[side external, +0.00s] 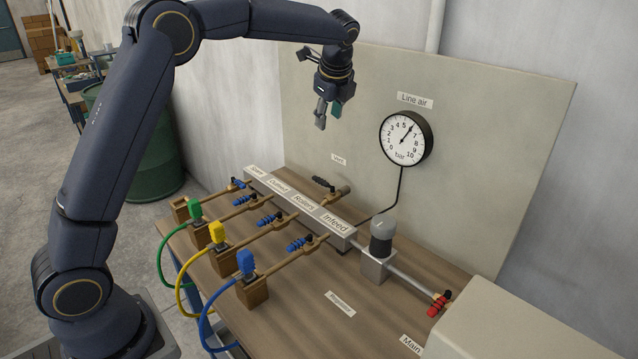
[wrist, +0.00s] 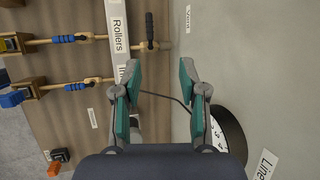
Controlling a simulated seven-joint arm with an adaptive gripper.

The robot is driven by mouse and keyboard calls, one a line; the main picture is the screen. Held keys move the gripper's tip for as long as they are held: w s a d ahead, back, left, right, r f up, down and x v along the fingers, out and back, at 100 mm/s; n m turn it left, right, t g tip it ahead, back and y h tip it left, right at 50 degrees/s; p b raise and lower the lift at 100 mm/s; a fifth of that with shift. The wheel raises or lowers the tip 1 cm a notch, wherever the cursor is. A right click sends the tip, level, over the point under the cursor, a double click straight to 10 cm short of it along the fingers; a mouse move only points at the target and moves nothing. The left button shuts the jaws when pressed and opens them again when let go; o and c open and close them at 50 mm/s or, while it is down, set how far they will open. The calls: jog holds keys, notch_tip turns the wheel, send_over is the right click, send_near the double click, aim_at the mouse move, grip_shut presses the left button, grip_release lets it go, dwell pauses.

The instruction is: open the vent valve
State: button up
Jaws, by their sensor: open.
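The vent valve is a brass fitting on the back of the grey manifold, near the small "Vent" label (side external: 339,159). Its black lever (side external: 323,182) points across its short brass pipe. The lever also shows in the wrist view (wrist: 149,27), at the top middle. My gripper (side external: 328,115) is open and empty, well above the bench and the lever, in front of the back panel. In the wrist view its teal-padded fingers (wrist: 160,68) are spread, and the lever lies beyond them, up and slightly left. Nothing touches the valve.
The manifold (side external: 341,234) carries several blue-handled valves (side external: 299,244) with hoses in front. The line air gauge (side external: 406,138) reads about 6 bar on the panel. A regulator (side external: 380,238) and the red main valve handle (side external: 440,303) stand to the right. Air above the bench is clear.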

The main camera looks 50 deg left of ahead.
jog(key=g, duration=0.1)
send_near(320, 179)
jog(key=x, duration=0.8)
jog(key=shift+w+a+f, duration=0.1)
jog(key=shift+a+f, duration=0.05)
jog(key=shift+f, duration=0.05)
jog(key=shift+c, duration=0.4)
grip_shut()
